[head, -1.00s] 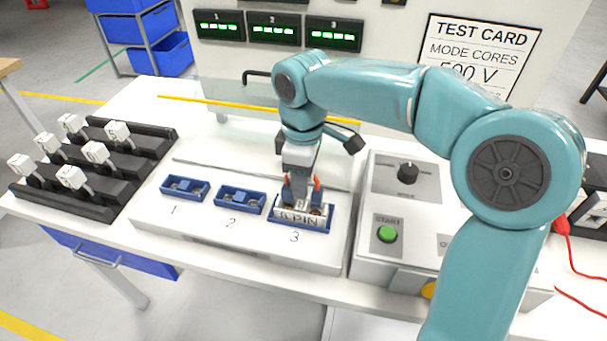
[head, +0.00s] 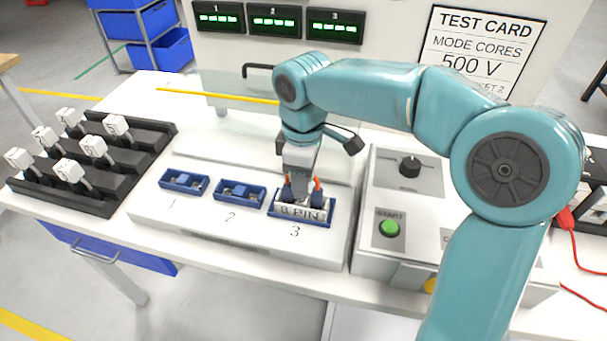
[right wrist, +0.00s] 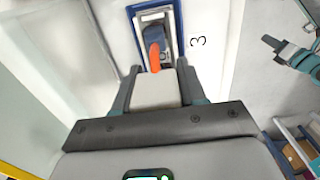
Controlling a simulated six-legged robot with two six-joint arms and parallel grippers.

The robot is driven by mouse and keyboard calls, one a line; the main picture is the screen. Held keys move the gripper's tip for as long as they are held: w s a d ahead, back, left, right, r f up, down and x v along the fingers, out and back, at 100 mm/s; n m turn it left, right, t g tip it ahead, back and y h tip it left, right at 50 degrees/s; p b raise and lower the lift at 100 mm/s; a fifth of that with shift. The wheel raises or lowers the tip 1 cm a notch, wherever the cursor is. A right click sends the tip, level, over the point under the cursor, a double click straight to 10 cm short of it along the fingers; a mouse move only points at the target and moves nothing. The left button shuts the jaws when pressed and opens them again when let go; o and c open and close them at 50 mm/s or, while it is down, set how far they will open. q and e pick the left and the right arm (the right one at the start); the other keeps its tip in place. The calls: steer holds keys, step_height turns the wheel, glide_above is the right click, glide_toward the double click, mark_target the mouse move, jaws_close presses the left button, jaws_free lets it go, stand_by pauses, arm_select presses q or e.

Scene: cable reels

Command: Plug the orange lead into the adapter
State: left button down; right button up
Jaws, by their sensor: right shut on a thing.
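The adapter (head: 302,213), a pale block with dark lettering that looks like "8 PIN", sits in the blue-framed socket (head: 272,210) numbered 3. My right gripper (head: 301,190) points down directly over it. In the right wrist view my right gripper (right wrist: 156,76) is shut on a pale block (right wrist: 155,91). A short orange piece (right wrist: 154,56) shows just beyond that block, against the blue inside of the socket frame. Orange also shows beside the fingers in the head view. Whether it touches or enters the adapter is hidden. My left gripper is not in view.
Blue sockets 1 (head: 184,182) and 2 (head: 240,191) stand left of socket 3. A black rack (head: 120,155) with several white plugs is at far left. A control box (head: 400,215) with a green button stands right. A red lead (head: 567,222) lies at the right edge.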

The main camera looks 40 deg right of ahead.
steer(key=shift+f+b, duration=0.4)
steer(key=shift+f, duration=0.3)
steer(key=o, duration=1.2)
step_height(320, 180, up, 27)
steer(key=p, duration=1.5)
steer(key=shift+r, duration=0.2)
steer(key=shift+w, duration=0.1)
